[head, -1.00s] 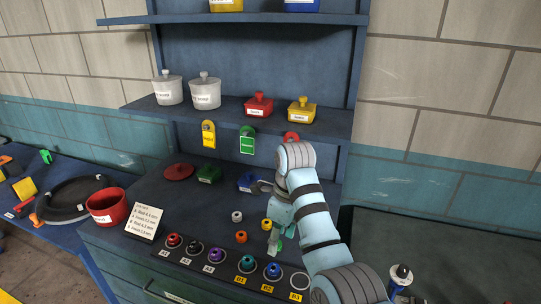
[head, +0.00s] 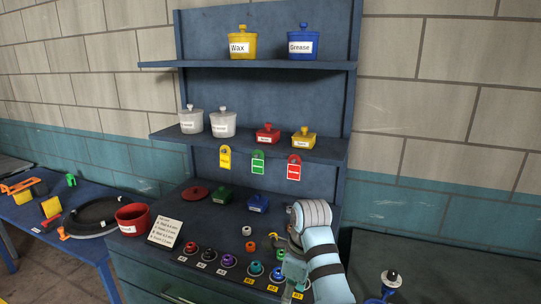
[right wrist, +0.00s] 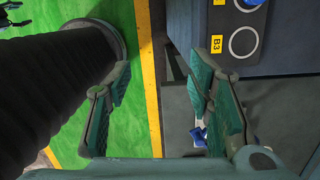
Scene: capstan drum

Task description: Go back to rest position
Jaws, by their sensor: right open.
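My right arm comes in from the lower right of the head view, and its gripper (head: 290,268) hangs over the front right edge of the workbench (head: 175,215). In the right wrist view the two fingers of this gripper (right wrist: 163,85) stand wide apart with nothing between them. Green floor and the bench's front corner lie below. My left gripper is in neither view.
Colored knobs, including a blue one (head: 275,272), line the bench front. The B3 ring (right wrist: 244,42) is empty. Small lidded pots, such as the red one (head: 267,134), stand on the shelf behind.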

